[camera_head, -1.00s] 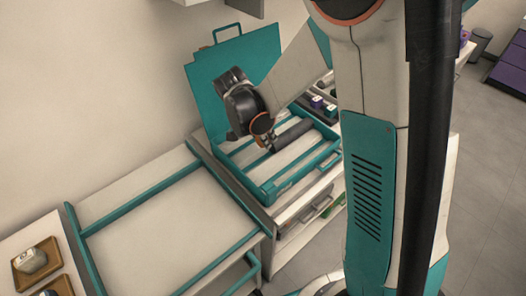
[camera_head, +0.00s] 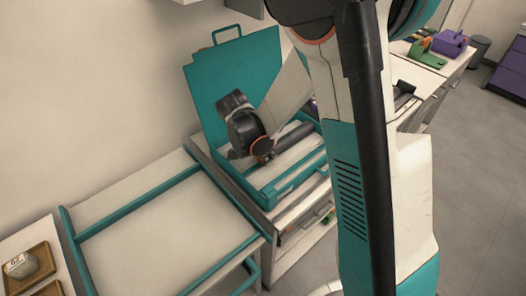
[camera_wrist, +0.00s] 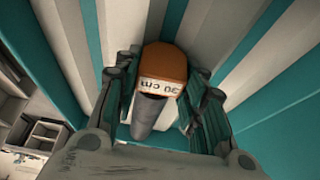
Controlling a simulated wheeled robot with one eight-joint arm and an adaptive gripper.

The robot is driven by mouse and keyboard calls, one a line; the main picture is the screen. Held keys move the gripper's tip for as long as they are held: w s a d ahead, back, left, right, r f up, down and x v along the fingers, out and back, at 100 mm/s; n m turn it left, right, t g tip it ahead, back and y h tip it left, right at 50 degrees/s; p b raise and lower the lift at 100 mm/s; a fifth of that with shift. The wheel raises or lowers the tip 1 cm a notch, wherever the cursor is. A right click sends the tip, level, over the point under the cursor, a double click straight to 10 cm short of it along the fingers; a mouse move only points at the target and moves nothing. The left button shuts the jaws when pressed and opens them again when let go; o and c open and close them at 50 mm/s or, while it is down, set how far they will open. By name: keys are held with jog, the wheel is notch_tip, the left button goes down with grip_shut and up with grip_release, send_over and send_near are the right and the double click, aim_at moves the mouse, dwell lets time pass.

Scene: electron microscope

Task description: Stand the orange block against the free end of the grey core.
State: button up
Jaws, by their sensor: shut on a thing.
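The orange block (camera_wrist: 165,62) shows in the wrist view between the fingers of my gripper (camera_wrist: 160,76). It bears a white label reading "30 cm", upside down. My gripper is shut on the block. The grey core (camera_wrist: 148,114) is a dark cylinder just below the block in the wrist view. The block's labelled edge meets or overlaps its end; I cannot tell whether they touch. In the head view the grey core (camera_head: 290,143) lies in the open teal case, its near end by my gripper (camera_head: 262,150).
The teal case (camera_head: 268,195) has its lid (camera_head: 228,78) raised behind my gripper. Its floor has pale and teal strips. A teal-railed table (camera_head: 165,225) stands empty to the left. Green and purple items (camera_head: 450,42) sit on a far counter at right.

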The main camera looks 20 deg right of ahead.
jog(key=shift+s+f+b, duration=0.25)
jog(key=shift+f+b, duration=0.1)
jog(key=o, duration=0.9)
jog(key=shift+o, duration=1.1)
jog(key=shift+w+f, duration=0.2)
jog(key=shift+r, duration=0.1)
jog(key=shift+r+p, duration=0.4)
jog(key=shift+p, duration=0.05)
jog(key=p+v, duration=0.5)
jog(key=v, duration=0.7)
jog(key=shift+r, duration=0.3)
